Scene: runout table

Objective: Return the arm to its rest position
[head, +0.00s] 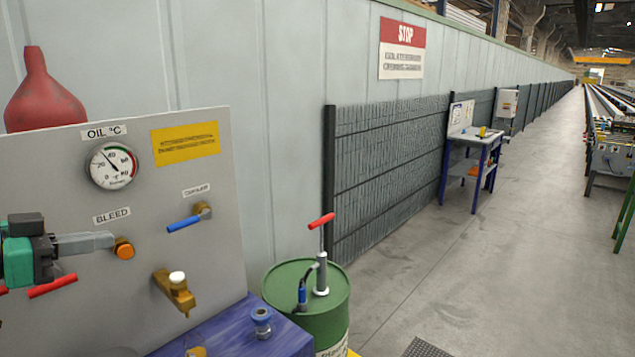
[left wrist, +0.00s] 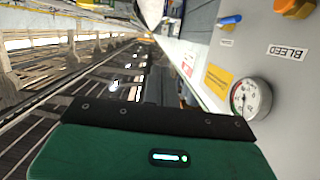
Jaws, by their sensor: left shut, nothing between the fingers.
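My left gripper (head: 110,241) comes in from the left in the head view, in front of the grey panel (head: 215,255). Its grey fingers are shut and empty. Their tips end just left of the orange BLEED button (head: 124,248); I cannot tell whether they touch it. In the left wrist view, the green and black gripper body (left wrist: 150,150) fills the bottom, and the fingers are not seen. The orange button (left wrist: 297,8) shows there at the top right. My right gripper is in neither view.
The panel carries an oil gauge (head: 114,166), a blue-handled lever (head: 185,223), a brass tap (head: 175,292) and a red lever (head: 52,287). A red funnel-shaped vessel (head: 45,95) shows behind it. A green drum (head: 335,315) with a pump stands to the right. Open floor (head: 480,260) lies beyond.

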